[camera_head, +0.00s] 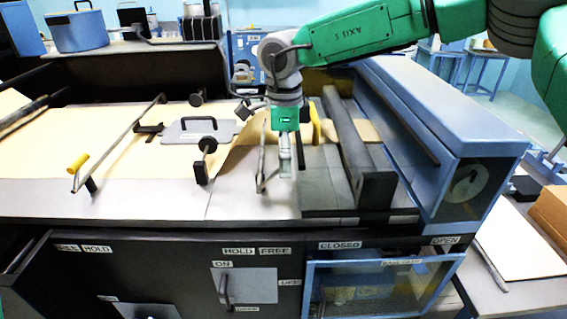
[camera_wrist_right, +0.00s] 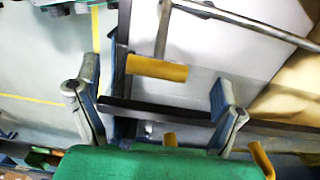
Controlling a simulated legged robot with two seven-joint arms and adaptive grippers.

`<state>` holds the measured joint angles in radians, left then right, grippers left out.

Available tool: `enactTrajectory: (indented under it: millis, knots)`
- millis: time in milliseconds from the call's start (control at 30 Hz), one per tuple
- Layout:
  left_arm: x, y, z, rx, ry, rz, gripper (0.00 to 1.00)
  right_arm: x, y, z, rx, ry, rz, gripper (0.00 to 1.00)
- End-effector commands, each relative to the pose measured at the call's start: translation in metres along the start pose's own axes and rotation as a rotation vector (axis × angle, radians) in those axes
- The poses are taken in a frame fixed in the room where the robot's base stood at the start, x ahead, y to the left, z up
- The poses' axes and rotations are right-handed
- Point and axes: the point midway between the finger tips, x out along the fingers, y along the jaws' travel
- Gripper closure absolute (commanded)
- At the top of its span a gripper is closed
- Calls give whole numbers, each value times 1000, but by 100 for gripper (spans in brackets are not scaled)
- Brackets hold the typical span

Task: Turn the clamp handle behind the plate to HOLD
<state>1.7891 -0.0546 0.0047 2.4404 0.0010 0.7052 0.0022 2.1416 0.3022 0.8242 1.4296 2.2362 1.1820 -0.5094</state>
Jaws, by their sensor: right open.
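A grey plate (camera_head: 190,131) with a black handle on top lies on the pale sheet on the bench. Behind it stands a small dark knob-ended clamp part (camera_head: 196,99); I cannot tell if this is the clamp handle. Another knobbed clamp (camera_head: 205,160) stands in front of the plate. My right gripper (camera_head: 273,180) points down, right of the plate, open and empty. In the right wrist view its fingers (camera_wrist_right: 152,84) are spread, with a yellow grip (camera_wrist_right: 157,67) showing between them; I see no contact. My left gripper is not in view.
A bar with a yellow grip (camera_head: 77,163) stands at left. A dark rail (camera_head: 355,150) and a blue housing (camera_head: 440,125) are right of my gripper. HOLD and FREE labels (camera_head: 255,251) mark the bench front. The sheet at left is mostly clear.

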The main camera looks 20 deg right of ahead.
Motion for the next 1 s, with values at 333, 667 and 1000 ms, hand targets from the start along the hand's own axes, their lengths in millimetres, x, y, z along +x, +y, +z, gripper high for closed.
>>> enactTrajectory:
  millis: [333,667,1000]
  knots:
    - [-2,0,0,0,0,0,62,26,-1,0,0,0,0,10]
    - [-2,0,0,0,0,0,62,26,0,0,0,0,0,53]
    - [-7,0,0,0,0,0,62,23,2,-3,0,18,0,84]
